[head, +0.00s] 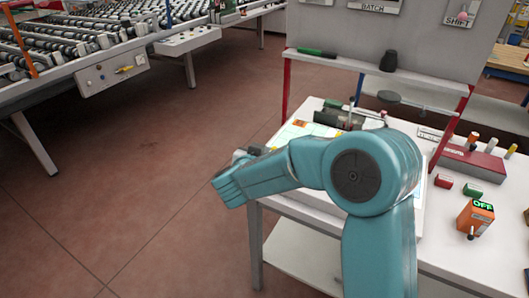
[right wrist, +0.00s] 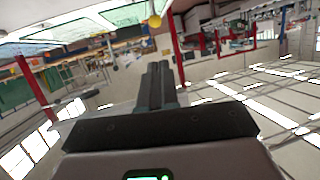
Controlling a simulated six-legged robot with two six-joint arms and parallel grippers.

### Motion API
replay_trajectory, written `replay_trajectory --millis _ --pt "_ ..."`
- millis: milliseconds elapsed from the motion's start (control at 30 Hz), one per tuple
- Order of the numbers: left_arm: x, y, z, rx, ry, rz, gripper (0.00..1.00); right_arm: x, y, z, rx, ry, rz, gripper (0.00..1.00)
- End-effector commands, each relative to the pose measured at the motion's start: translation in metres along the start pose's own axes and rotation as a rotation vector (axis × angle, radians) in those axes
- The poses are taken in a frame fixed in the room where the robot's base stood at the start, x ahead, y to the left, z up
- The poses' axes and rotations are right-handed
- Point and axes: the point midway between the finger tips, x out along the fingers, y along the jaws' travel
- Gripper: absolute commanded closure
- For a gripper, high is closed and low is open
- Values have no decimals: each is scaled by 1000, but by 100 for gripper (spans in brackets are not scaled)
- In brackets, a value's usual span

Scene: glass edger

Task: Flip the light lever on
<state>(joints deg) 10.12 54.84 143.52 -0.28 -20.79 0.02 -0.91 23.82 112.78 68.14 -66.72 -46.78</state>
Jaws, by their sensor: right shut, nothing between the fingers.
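An orange box (head: 476,217) stands on the white bench at the right in the head view. Its top display reads "OFF" in green. A small dark lever (head: 471,235) sticks out low on its front and points downward. My right arm crosses the middle of the head view, bent to the left, with its end (head: 230,186) beyond the bench's left edge, well away from the box. In the right wrist view my right gripper (right wrist: 158,68) has its fingers together and holds nothing. The box cannot be made out there. My left gripper is not in view.
A red block (head: 443,181) and a green block (head: 472,190) lie behind the orange box. A grey-and-red unit with several coloured knobs (head: 478,161) stands farther back. A shelf with a green marker (head: 317,53) spans the bench. A roller conveyor (head: 80,45) stands at the far left.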

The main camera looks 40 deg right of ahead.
Motion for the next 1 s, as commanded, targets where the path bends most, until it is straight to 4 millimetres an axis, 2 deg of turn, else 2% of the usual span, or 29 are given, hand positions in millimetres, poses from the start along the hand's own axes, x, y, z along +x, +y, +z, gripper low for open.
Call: replay_trajectory --millis 200,400,567,1000 --pt "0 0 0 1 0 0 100 -38 -1 -12 1 2 -4 100" --pt "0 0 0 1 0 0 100 -62 0 -17 0 1 -1 100" --pt "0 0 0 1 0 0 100 -69 1 -18 -1 0 1 100" --pt "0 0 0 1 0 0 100 -70 0 -17 -1 0 1 100"
